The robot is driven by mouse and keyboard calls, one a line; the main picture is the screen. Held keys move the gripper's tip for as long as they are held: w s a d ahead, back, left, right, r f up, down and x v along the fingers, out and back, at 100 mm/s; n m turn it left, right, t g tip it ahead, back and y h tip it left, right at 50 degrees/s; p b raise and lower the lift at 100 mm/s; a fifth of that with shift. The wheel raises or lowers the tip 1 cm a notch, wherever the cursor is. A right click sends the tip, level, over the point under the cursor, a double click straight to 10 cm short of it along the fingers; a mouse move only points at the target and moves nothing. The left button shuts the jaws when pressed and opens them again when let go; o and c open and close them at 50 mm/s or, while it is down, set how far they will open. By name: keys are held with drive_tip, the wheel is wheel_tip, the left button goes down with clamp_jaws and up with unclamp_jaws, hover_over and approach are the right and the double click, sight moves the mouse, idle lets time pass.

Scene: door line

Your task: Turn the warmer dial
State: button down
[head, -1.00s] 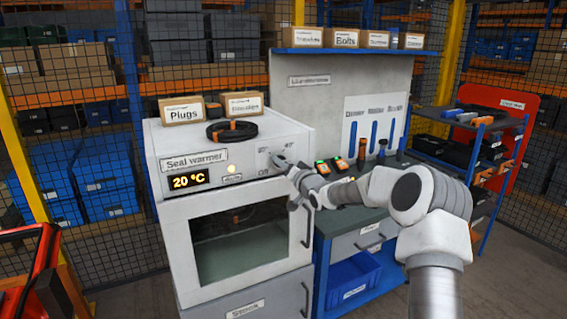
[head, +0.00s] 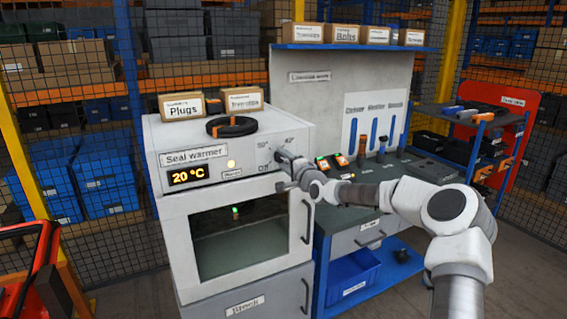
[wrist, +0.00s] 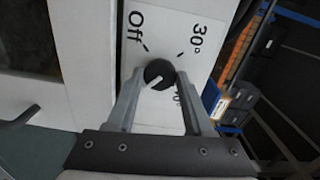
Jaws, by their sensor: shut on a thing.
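The seal warmer (head: 205,215) is a white box with a glass window and a display (head: 188,177) reading 20 °C. Its dial (wrist: 159,73) is a black round knob with a white pointer line, seen in the wrist view. The line runs from near the knob's centre to its lower-left edge. "Off" is printed up and left of the knob, "30°" up and right; another mark is partly hidden by the right finger. My gripper (wrist: 160,82) is shut on the dial, a finger on each side. In the head view my gripper (head: 284,165) covers the dial.
A black ring (head: 231,127) and two cardboard boxes (head: 183,106) sit on the warmer. The oven handle (head: 308,222) stands out below my gripper. A workbench (head: 365,215) with lit switches and a tool panel stands to the right.

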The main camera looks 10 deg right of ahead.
drive_tip(key=shift+m, duration=0.6)
drive_tip(key=shift+c, duration=1.6)
unclamp_jaws()
drive_tip(key=b+v, duration=0.2)
drive_tip(key=v, duration=1.5)
drive_tip(key=shift+s, duration=0.2)
